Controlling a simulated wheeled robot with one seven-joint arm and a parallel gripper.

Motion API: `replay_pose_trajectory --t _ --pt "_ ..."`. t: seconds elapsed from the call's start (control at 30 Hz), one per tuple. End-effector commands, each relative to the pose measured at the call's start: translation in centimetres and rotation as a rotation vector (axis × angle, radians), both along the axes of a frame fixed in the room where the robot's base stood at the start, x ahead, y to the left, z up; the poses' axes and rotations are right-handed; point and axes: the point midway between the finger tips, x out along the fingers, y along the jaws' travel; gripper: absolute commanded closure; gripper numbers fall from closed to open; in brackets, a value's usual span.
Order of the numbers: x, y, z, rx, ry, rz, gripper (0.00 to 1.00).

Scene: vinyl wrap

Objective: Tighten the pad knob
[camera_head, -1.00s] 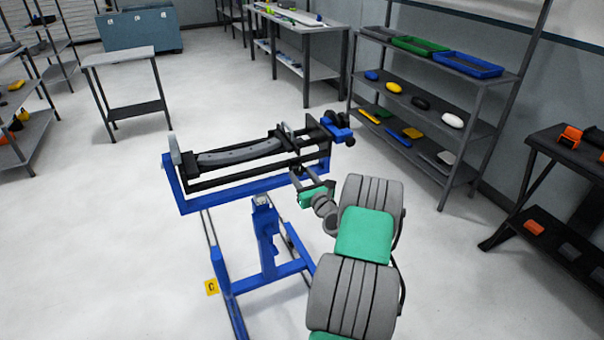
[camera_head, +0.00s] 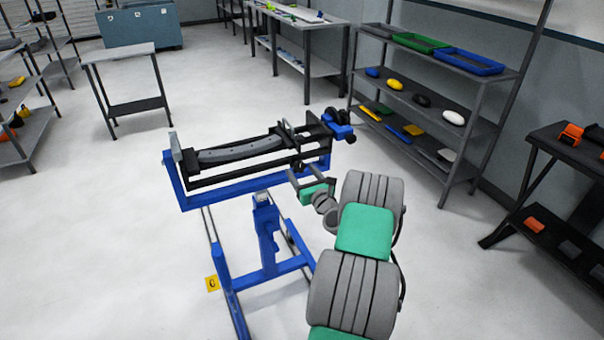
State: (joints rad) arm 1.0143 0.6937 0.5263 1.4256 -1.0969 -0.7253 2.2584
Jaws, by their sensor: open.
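A blue stand (camera_head: 266,235) carries a clamp frame with a curved dark grey piece (camera_head: 235,151) lying in it. A small dark round part, perhaps the pad knob (camera_head: 297,163), shows at the front right of the frame; it is too small to be sure. Other black and blue knob-like parts (camera_head: 340,124) sit at the frame's far right end. My gripper (camera_head: 306,175) is open with nothing visible between its fingers. It is just in front of the small dark part, close to the frame's right half; I cannot tell whether it touches.
A shelf rack (camera_head: 430,95) with trays and small items stands behind on the right. A dark table (camera_head: 565,150) with orange items is at the right edge. A small grey table (camera_head: 120,56) is at the back left.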

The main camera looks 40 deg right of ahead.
Motion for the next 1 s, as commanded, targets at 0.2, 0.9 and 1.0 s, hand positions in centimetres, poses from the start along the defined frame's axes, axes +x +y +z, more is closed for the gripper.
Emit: replay_pose_trajectory --t 0.2,0.9,1.0 --pt "-2.4 0.6 -0.2 0.003 0.001 -0.003 0.36" --pt "-7.5 2.2 -0.1 -0.002 0.001 0.001 0.36" --pt "-7.5 2.2 -0.1 -0.068 0.020 0.000 0.36"
